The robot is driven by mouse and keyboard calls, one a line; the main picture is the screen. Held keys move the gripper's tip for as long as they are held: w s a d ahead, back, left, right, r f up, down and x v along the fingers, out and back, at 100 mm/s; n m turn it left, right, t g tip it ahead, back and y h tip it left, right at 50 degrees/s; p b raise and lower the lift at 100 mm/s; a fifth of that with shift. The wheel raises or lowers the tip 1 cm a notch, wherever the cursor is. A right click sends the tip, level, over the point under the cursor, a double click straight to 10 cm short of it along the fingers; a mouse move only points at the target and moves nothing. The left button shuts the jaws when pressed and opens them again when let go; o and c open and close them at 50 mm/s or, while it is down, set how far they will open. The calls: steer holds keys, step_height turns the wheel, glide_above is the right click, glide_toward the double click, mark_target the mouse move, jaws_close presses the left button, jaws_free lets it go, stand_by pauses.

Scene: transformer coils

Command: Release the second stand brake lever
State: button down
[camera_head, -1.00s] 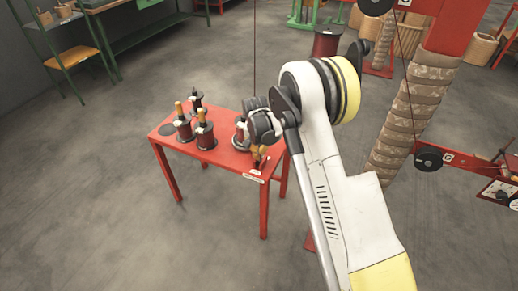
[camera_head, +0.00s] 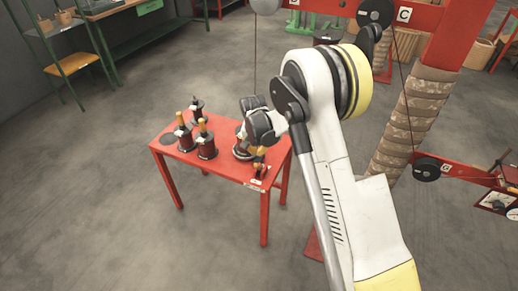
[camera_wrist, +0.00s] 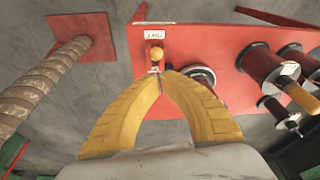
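A small lever with a round orange knob (camera_wrist: 155,53) stands at the edge of the red table (camera_wrist: 205,45), beside a white label, in the wrist view. My gripper's two curved yellow fingers (camera_wrist: 160,80) arch together and their tips meet just at the lever's lower end. I cannot tell whether any of the lever is between the tips. In the head view my gripper (camera_head: 258,160) points down at the front right corner of the red table (camera_head: 228,168). The arm's wrist partly covers a spool there, and the lever is too small to make out clearly.
Several dark red spools (camera_head: 205,145) with yellow-tipped tops stand on the left of the table. A rope-wrapped post (camera_head: 405,125) and a red frame with black pulleys (camera_head: 426,169) stand to the right. The floor left of the table is clear.

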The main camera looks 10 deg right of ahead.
steer(key=shift+s+a+r+p, duration=0.25)
steer(key=shift+s+a+r, duration=0.15)
steer(key=shift+s+r, duration=0.25)
steer(key=shift+s+a+r+p, duration=0.25)
steer(key=shift+s+a+r, duration=0.1)
steer(key=shift+s+r, duration=0.2)
